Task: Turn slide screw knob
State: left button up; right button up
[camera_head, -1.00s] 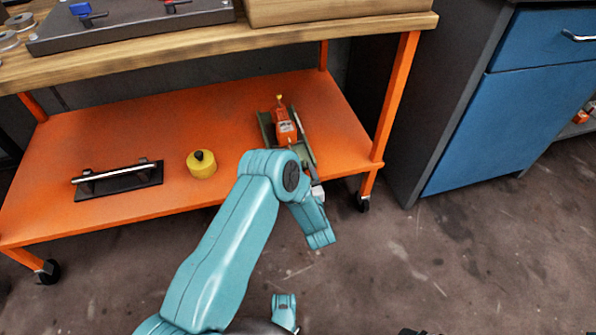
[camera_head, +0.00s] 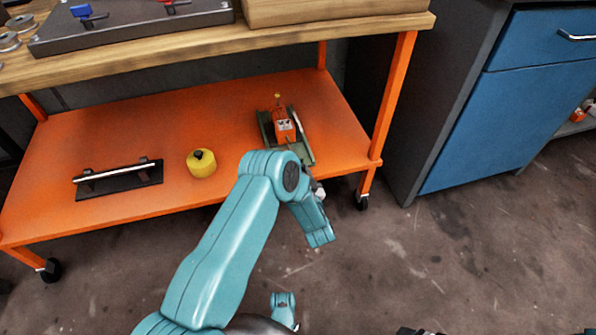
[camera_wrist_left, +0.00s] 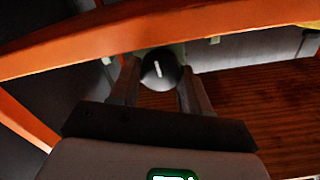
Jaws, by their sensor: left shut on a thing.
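The slide (camera_head: 284,127) is an orange block on a green base, on the orange lower shelf. My left arm covers the near end of the base in the head view. In the left wrist view, a dark round knob (camera_wrist_left: 158,70) with a white mark sits between the fingers of my left gripper (camera_wrist_left: 159,84), which is shut on it. The white mark stands nearly upright in that view. In the head view, the gripper is mostly hidden behind my wrist, at the shelf's front edge. My right gripper is not in view.
A yellow round container (camera_head: 201,164) and a black plate with a metal bar (camera_head: 118,178) stand on the lower shelf (camera_head: 130,125). The wooden top (camera_head: 330,32) lies above it. A blue cabinet (camera_head: 500,110) stands at right. The floor in front is clear.

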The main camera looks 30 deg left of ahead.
pick_arm(q)
jog(key=o, duration=1.1)
jog(key=shift+c, duration=0.2)
jog(key=p+v, duration=0.6)
jog(key=v, duration=1)
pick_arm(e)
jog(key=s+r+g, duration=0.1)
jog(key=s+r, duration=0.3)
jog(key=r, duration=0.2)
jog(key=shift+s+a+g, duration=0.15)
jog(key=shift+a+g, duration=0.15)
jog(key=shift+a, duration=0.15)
pick_arm(q)
jog(key=shift+d, duration=0.1)
